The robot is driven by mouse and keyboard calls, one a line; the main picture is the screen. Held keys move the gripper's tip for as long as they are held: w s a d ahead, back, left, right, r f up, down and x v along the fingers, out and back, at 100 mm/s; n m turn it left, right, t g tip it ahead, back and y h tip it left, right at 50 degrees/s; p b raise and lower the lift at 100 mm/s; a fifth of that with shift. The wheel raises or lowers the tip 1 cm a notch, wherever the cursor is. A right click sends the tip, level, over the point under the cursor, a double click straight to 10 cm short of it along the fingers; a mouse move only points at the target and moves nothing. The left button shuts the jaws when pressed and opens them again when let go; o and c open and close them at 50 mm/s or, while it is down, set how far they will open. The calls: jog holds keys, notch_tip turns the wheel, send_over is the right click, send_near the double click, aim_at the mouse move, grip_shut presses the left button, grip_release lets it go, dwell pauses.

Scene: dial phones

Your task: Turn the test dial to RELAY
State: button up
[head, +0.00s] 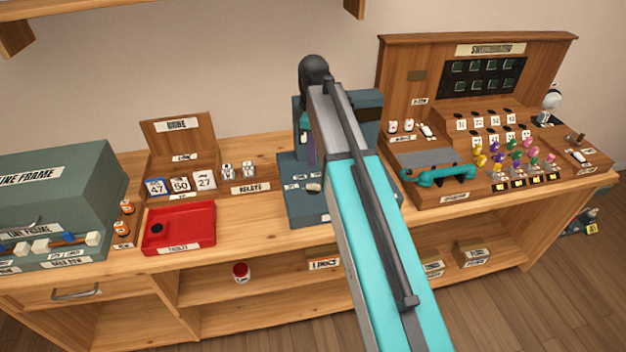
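A blue-grey bench unit (366,103) stands at the middle of the counter, with an upright back and a low base (305,208). Small white labels, too small to read, and a pale knob-like piece (314,187) show on its base. I cannot tell whether that piece is the test dial, and I see no readable RELAY mark. My turquoise arm reaches over the unit and covers much of its front and right side. Dark wrist parts show at the arm's far end, in front of the unit. My gripper's fingers cannot be made out there, so their opening is unclear.
Left of the unit are a red tray (208,238), a wooden box with numbered cards (205,181) and a grey-green line frame (60,185). A wooden switchboard (393,60) with a turquoise handset (440,177) and coloured plugs stands close on the right.

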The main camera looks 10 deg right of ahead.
aim_at(314, 185)
jog(key=shift+f+p, duration=1.35)
jog(key=shift+f, duration=4.45)
grip_shut()
